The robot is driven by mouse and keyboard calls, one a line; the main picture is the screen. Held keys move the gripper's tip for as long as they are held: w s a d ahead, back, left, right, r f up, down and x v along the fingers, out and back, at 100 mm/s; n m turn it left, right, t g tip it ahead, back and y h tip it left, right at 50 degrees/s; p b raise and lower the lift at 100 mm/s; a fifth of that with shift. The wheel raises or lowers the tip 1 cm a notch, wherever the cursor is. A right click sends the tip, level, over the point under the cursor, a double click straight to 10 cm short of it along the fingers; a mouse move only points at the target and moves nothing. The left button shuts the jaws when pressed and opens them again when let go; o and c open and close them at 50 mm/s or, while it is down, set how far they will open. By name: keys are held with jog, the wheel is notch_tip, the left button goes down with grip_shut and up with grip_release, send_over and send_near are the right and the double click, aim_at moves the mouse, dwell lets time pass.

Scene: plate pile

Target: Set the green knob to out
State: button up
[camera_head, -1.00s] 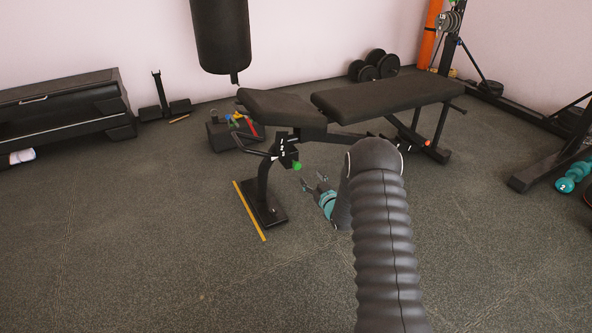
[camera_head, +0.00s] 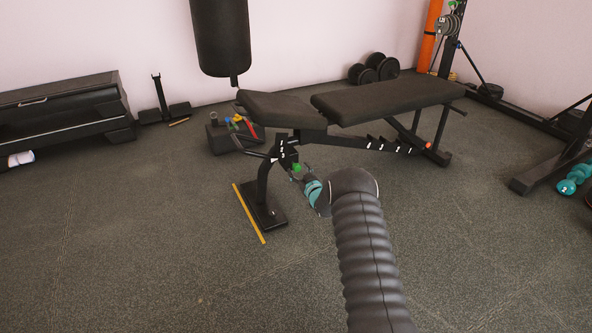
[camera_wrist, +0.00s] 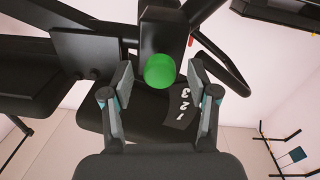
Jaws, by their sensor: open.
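The green knob (camera_head: 296,168) is on the frame of the black weight bench (camera_head: 385,98), below the seat pad. In the wrist view the green knob (camera_wrist: 160,70) is round and sits between the two fingertips of my gripper (camera_wrist: 160,84). The fingers are open, one on each side, with a gap to the knob. A black plate with white numbers 1, 2 and 3 (camera_wrist: 182,106) is beside the knob. In the head view my gripper (camera_head: 297,173) is small and close to the knob.
A yellow strip (camera_head: 249,212) lies on the floor by the bench foot. A black box with coloured items (camera_head: 222,140) stands behind the bench. A punching bag (camera_head: 221,38) hangs at the back. Dumbbells (camera_head: 374,68) lie by the wall. The floor in front is clear.

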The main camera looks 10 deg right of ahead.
jog(key=shift+x, duration=1.2)
grip_shut()
